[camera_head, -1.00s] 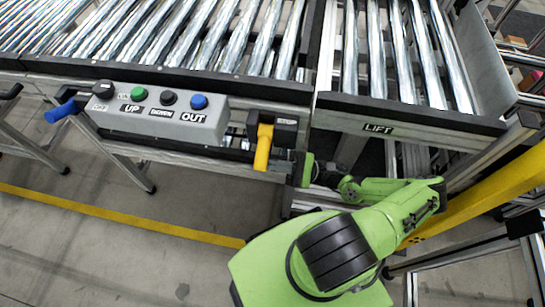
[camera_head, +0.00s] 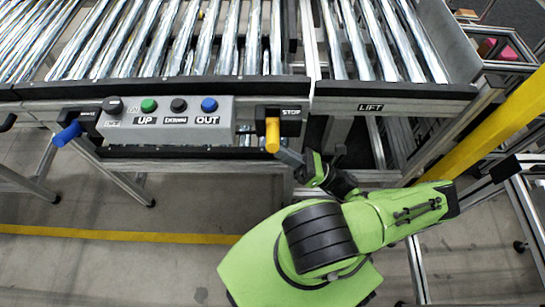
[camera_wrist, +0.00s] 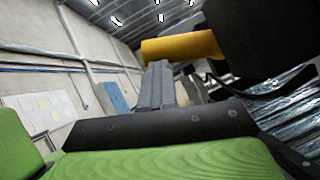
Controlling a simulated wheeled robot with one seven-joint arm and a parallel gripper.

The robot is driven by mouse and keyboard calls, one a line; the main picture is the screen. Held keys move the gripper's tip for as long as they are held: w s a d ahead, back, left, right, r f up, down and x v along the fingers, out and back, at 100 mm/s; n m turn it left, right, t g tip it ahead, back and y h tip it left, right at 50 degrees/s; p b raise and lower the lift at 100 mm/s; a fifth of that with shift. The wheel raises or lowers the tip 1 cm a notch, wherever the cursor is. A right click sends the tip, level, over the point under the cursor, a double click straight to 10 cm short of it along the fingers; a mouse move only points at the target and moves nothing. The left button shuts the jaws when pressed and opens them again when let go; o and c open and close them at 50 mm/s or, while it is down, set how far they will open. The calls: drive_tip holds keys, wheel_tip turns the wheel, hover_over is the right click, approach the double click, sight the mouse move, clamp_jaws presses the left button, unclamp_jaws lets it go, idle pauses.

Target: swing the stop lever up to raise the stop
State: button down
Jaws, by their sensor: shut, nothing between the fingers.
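The stop lever has a yellow handle (camera_head: 272,135) that hangs down from a black block labelled STOP (camera_head: 285,113) on the conveyor's front edge. In the wrist view the yellow handle (camera_wrist: 183,47) lies across the top, just beyond my fingertips. My gripper (camera_head: 284,156) is just below and right of the handle's lower end in the head view. Its grey fingers are together and empty in the wrist view (camera_wrist: 157,75). The fingertips are very close to the handle; I cannot tell whether they touch it.
A grey control box (camera_head: 170,120) with green, black and blue buttons sits left of the lever. A blue handle (camera_head: 67,134) is further left. The LIFT roller section (camera_head: 395,104) is to the right, with a yellow post (camera_head: 490,130) beyond. Open floor lies in front.

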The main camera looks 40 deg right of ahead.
drive_tip(key=shift+w+r+m+t+h+p, duration=0.1)
drive_tip(key=shift+r+m+t+h+p, duration=0.2)
drive_tip(key=shift+r+m+h+p, duration=0.5)
idle(0.4)
drive_tip(key=b+v, duration=0.4)
drive_tip(key=v, duration=1.2)
drive_tip(key=shift+w+f+b, duration=0.15)
drive_tip(key=shift+f+b, duration=0.1)
drive_tip(key=shift+b, duration=0.05)
drive_tip(key=shift+a, duration=0.1)
